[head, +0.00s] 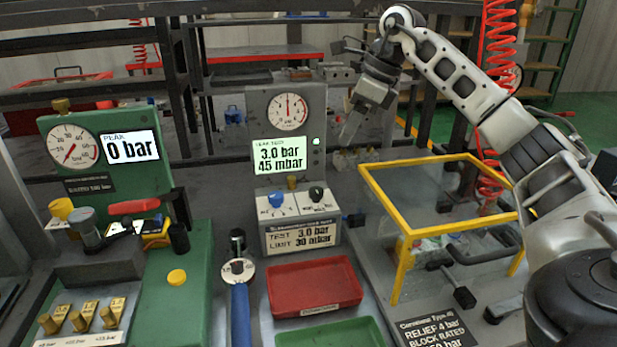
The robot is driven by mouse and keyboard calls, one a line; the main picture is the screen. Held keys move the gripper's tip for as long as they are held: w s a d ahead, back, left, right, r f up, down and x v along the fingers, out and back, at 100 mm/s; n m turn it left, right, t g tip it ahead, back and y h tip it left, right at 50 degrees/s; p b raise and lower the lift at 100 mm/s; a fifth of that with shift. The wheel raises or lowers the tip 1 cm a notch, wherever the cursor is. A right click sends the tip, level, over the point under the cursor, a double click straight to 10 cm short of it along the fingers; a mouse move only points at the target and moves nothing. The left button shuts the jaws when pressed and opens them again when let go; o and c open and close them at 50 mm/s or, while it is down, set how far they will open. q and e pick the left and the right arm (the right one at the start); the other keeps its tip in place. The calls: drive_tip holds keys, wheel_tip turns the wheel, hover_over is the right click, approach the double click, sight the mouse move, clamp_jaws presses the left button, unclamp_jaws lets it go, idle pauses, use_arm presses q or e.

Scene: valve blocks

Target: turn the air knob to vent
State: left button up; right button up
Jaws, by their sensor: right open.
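The grey leak test unit (294,105) stands in the middle, with a round gauge (288,112) and a lit display (280,156) reading 3.0 bar and 45 mbar. Below the display, a white panel carries a blue knob (277,200) on the left and a black knob (316,194) on the right. Their small labels are unreadable, so I cannot tell which is the air knob or its setting. My right gripper (351,128) is open and empty, pointing down, to the right of the unit and above the knobs, apart from both. My left gripper is not in view.
A yellow-framed clear guard (400,260) stands right of the knobs, under my right arm. Red (314,286) and green (332,333) trays and a blue-handled tool (240,305) lie in front. A green test stand (150,185) reading 0 bar is at left.

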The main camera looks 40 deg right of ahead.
sight(318, 190)
drive_tip(key=x, duration=1.4)
drive_tip(key=shift+a+f, duration=0.15)
drive_tip(key=shift+f, duration=0.2)
drive_tip(key=c, duration=1)
